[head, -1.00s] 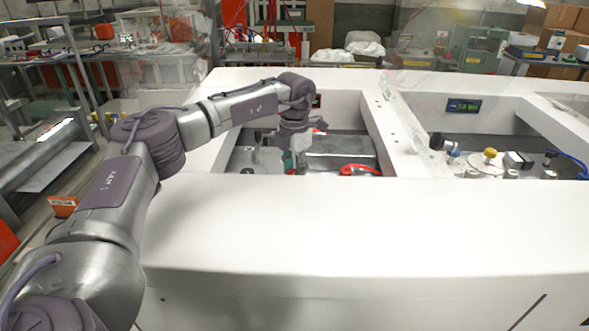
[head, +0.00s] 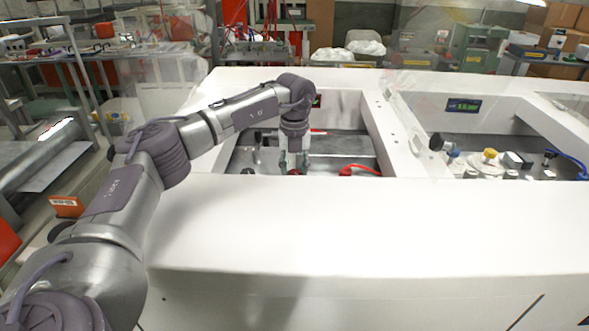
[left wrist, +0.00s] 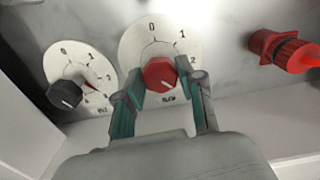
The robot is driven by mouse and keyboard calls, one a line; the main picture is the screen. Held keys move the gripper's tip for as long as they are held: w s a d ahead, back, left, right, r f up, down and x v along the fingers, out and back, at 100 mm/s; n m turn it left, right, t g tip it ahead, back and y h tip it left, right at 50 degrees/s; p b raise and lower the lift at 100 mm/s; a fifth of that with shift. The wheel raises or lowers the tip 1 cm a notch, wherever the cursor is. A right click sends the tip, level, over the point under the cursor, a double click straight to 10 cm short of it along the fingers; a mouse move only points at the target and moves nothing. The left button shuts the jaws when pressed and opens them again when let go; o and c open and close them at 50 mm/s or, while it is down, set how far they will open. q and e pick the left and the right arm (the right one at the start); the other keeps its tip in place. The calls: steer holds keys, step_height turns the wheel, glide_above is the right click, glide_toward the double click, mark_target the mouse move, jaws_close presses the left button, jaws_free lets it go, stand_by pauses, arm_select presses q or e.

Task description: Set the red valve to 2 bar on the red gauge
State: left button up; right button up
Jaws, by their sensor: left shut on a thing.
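The red valve (left wrist: 160,73) is a round knob on a white dial (left wrist: 133,47) marked 0, 1 and 2 in the left wrist view. In the head view the left gripper (head: 292,163) reaches down into the left recess, and the valve is hidden there. A small dark display (head: 317,101), partly behind my wrist, shows a bit of green; its reading cannot be made out. My right gripper is not in view.
A black knob (left wrist: 66,95) with its own dial sits left of the red valve. A red connector (left wrist: 290,51) lies to the right. White walls (head: 375,135) frame the recess. Another recess at the right has a yellow knob (head: 489,154) and a green-lit display (head: 463,106).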

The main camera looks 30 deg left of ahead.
mark_target(294, 172)
arm_select(q)
steer(key=shift+r+n, duration=0.15)
steer(key=shift+n, duration=0.95)
steer(key=o, duration=1.1)
steer(key=shift+o, duration=0.2)
step_height(294, 172, up, 12)
steer(key=shift+f, duration=0.2)
